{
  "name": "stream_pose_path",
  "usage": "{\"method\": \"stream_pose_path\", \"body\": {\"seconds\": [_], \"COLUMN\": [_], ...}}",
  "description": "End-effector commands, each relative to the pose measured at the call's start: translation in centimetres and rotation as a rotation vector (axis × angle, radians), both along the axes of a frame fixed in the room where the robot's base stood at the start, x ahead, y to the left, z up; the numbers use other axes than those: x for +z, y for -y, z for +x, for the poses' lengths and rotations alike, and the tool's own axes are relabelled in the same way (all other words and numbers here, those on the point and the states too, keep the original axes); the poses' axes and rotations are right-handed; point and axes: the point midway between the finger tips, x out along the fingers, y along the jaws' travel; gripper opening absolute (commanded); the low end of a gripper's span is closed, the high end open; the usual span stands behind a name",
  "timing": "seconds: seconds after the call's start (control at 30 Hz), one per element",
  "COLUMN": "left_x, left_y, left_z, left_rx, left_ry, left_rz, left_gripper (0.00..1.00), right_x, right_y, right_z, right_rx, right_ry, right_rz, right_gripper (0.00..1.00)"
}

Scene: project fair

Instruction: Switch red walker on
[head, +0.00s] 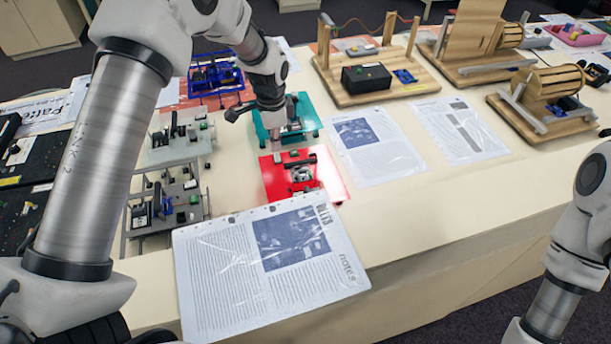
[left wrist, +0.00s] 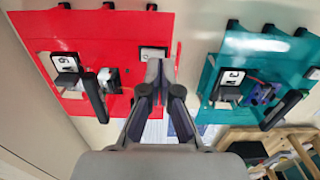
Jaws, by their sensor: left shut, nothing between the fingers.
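The red walker (head: 331,178) lies on the table, a flat red plate with small dark and grey parts on top. In the left wrist view the red walker (left wrist: 120,30) fills the left side, with a black-and-white switch-like piece (left wrist: 65,63), a black bar and a small pale label near its right edge. My left gripper (head: 290,133) is shut and empty, pointing down between the teal and red walkers. In the left wrist view its fingertips (left wrist: 159,72) overlap the red plate's right edge by the label; I cannot tell whether they touch. My right gripper is out of view.
A teal walker (head: 311,106) sits just behind the red one. Grey walkers (head: 180,148) stand to the left and a blue one (head: 230,75) behind. A notes sheet (head: 215,270) lies in front. Wooden machines (head: 380,95) stand at the back right. The right front tabletop is clear.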

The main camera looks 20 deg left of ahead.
Motion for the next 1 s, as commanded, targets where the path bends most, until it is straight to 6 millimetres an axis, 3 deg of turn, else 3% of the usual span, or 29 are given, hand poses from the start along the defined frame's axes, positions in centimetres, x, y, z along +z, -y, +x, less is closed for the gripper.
{"method": "stream_pose_path", "body": {"seconds": [1.0], "left_x": [-1.3], "left_y": [0.0], "left_z": [0.0], "left_rx": [0.0], "left_ry": [0.0], "left_rz": [0.0], "left_gripper": [0.0], "right_x": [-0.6], "right_y": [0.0], "right_z": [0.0], "right_rx": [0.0], "right_ry": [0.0], "right_rz": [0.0], "right_gripper": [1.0]}}
